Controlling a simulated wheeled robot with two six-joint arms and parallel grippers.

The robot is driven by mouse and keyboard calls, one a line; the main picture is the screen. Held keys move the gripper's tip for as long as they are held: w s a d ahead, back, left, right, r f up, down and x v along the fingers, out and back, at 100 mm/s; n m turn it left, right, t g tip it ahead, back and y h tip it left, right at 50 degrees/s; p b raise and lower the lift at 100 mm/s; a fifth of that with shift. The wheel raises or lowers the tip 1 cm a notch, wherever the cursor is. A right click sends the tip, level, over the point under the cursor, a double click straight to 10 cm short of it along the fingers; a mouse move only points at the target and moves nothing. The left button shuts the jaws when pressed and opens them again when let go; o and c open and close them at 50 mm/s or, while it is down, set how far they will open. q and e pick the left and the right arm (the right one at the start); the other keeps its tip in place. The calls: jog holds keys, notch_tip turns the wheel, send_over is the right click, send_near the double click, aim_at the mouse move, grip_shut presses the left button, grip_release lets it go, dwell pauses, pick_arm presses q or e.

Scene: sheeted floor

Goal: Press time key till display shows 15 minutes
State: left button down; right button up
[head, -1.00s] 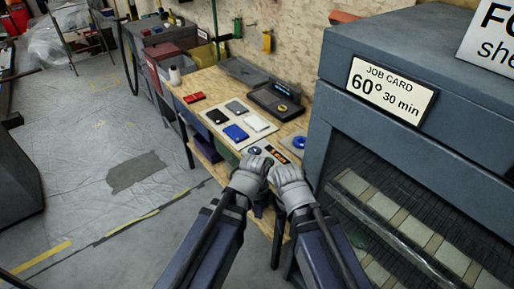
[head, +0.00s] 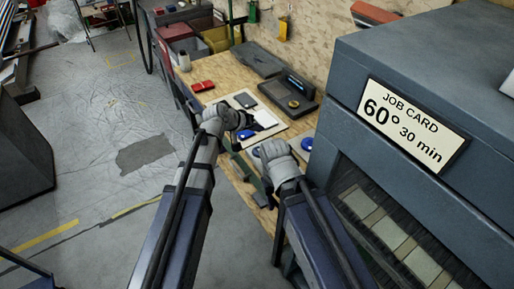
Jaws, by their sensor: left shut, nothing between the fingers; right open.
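A dark device (head: 275,92) with a raised panel (head: 300,85) and a round knob lies on the wooden bench; its lettering and any time key are too small to read. My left gripper (head: 246,120) is shut and empty, over the pale board in front of the device and apart from it. My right gripper (head: 259,152) is open and lower, near the bench's front edge. A job card (head: 413,122) on the large blue-grey machine (head: 420,60) reads 60° 30 min.
The pale board (head: 283,128) carries several flat pieces, partly hidden by my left gripper. A blue roll (head: 306,143) lies beside the machine. A red item (head: 202,86) and a white bottle (head: 184,61) stand farther back.

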aim_at(257, 153)
pick_arm(q)
jog(key=shift+f, duration=0.1)
dwell(0.3)
notch_tip(257, 153, down, 9)
jog(key=b, duration=0.9)
jog(key=shift+r, duration=0.2)
dwell(1.4)
jog(key=shift+f+b, duration=0.35)
jog(key=shift+f, duration=0.1)
jog(key=shift+f+b, duration=0.35)
jog(key=shift+b, duration=0.05)
dwell(0.5)
jog(key=shift+r, duration=0.1)
jog(key=shift+r+p, duration=0.7)
jog(key=shift+p, duration=0.15)
